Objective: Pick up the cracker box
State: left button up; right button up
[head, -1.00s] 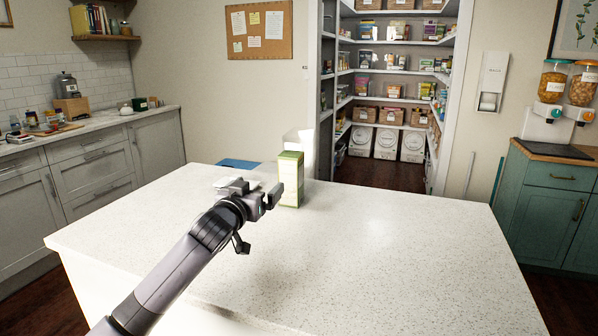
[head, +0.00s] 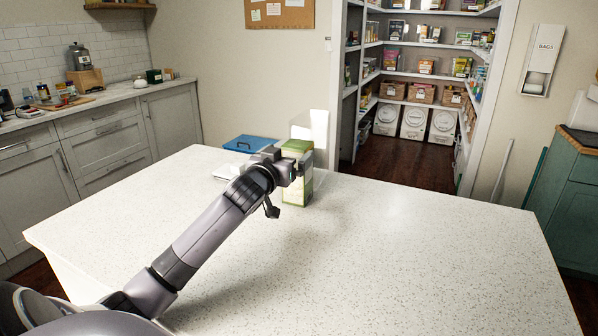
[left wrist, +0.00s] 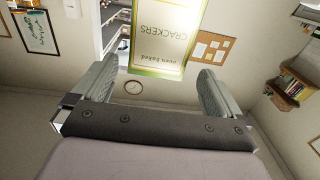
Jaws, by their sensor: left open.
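The cracker box (head: 304,186) is an upright green and cream carton on the speckled white counter (head: 400,250), near its far edge. In the left wrist view the box (left wrist: 160,38) appears upside down with the word CRACKERS, just beyond and between the fingertips. My left gripper (head: 297,166) is in front of the box and hides part of its upper side. In the left wrist view the left gripper (left wrist: 157,82) is open with nothing between its pads. I cannot tell whether it touches the box. My right gripper is not in view.
A small white item (head: 228,171) lies on the counter behind my left arm. A blue-topped object (head: 250,144) stands beyond the far edge. The counter's middle and right are clear. Pantry shelves (head: 425,77) stand behind, with cabinets at both sides.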

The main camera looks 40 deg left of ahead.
aim_at(297, 144)
pick_arm(q)
jog(key=shift+p+x, duration=0.5)
jog(key=shift+x, duration=2.3)
jog(key=shift+d, duration=0.15)
jog(key=c, duration=1.3)
jog(key=shift+r, duration=0.1)
jog(key=c, duration=0.4)
jog(key=shift+r, duration=0.15)
jog(key=shift+c, duration=0.2)
